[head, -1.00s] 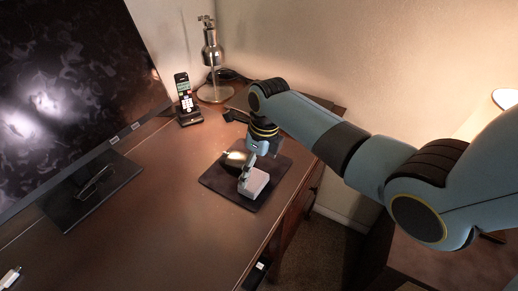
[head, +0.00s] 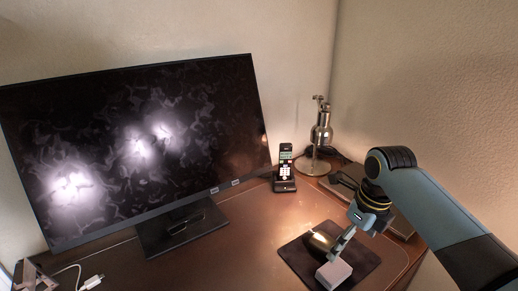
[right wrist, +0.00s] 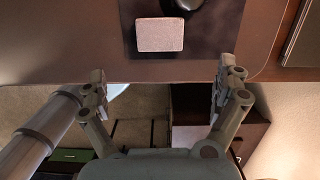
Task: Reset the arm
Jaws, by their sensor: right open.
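My right gripper (head: 345,241) is above the front of the desk, near the dark blotter mat (head: 372,258). In the right wrist view its two fingers (right wrist: 164,82) are spread wide with nothing between them. A small pale box (head: 333,274) lies on the mat, just past the fingertips in the wrist view (right wrist: 160,35). A dark rounded object (head: 319,241) lies beside the box, partly hidden by the gripper in the head view. My left gripper is not in view.
A large monitor (head: 140,140) stands on the left of the desk. A white plug with cable (head: 94,281) lies at lower left. The desk between monitor and mat is clear.

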